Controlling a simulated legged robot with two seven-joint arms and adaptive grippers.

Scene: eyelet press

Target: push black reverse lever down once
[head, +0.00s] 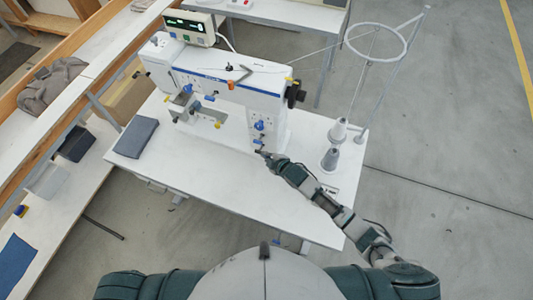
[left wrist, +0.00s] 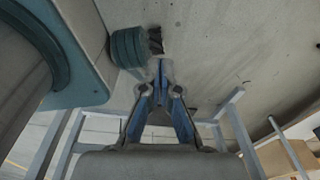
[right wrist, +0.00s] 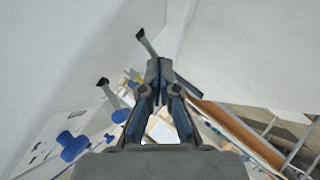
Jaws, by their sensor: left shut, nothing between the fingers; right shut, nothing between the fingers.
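The white sewing machine (head: 232,88) stands on a white table, with blue knobs on its near end. My right gripper (head: 262,153) is shut and empty, with its tips close to the lower blue knobs at that end. In the right wrist view, a grey lever with a black tip (right wrist: 141,36) sticks out just beyond and left of my right fingertips (right wrist: 160,66). A second black-tipped lever (right wrist: 103,83) is further left. I cannot tell whether the fingers touch either one. My left gripper (left wrist: 162,66) is shut and empty, away from the machine.
The white table (head: 220,190) has free room in front of the machine. A grey thread cone (head: 329,160) and a wire thread stand (head: 361,130) are at right. A dark grey folded cloth (head: 136,137) lies at left. A control box (head: 190,27) sits behind.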

